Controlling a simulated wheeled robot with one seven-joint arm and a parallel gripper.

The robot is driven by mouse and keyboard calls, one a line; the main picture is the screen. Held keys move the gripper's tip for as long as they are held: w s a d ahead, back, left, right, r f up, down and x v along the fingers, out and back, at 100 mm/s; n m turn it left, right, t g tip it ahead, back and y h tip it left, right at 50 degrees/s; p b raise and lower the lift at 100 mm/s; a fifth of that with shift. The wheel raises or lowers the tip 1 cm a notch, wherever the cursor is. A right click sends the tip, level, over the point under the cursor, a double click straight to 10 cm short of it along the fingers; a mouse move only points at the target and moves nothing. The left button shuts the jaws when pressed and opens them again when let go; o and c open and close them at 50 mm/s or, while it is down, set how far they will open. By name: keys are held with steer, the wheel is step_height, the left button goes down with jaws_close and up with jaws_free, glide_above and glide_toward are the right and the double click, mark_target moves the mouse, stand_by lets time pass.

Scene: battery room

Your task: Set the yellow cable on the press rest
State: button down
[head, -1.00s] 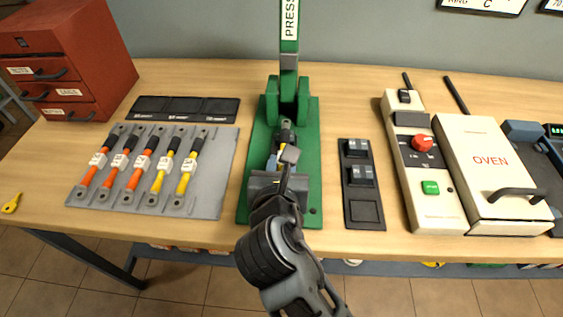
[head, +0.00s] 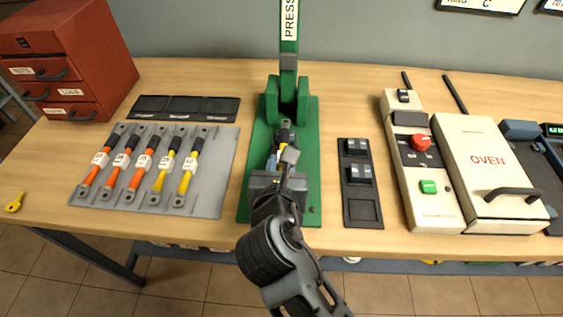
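The green press (head: 312,185) stands mid-table with its lever upright. On its base lies a short piece with a grey lug and dark sleeve (head: 284,136); a little yellow shows below, so it looks like a yellow cable, mostly hidden by my arm. My gripper (head: 280,165) is over the press base at this piece. Its fingers are too hidden to tell whether they are open or shut on it. Two other yellow cables (head: 187,177) lie on the grey board (head: 222,175), right of several orange ones.
A black tray (head: 363,212) with small dark blocks lies right of the press, then a control box (head: 428,200) and the oven (head: 485,165). Black trays (head: 185,108) and a red drawer cabinet (head: 70,60) stand at left. A yellow key-like tag (head: 15,202) lies at the left edge.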

steer(key=shift+f, duration=0.5)
stand_by(0.8)
steer(key=c, duration=0.8)
jaws_free()
steer(key=shift+c, duration=0.2)
steer(key=v, duration=0.7)
steer(key=shift+s+r, duration=0.15)
steer(key=shift+s, duration=0.25)
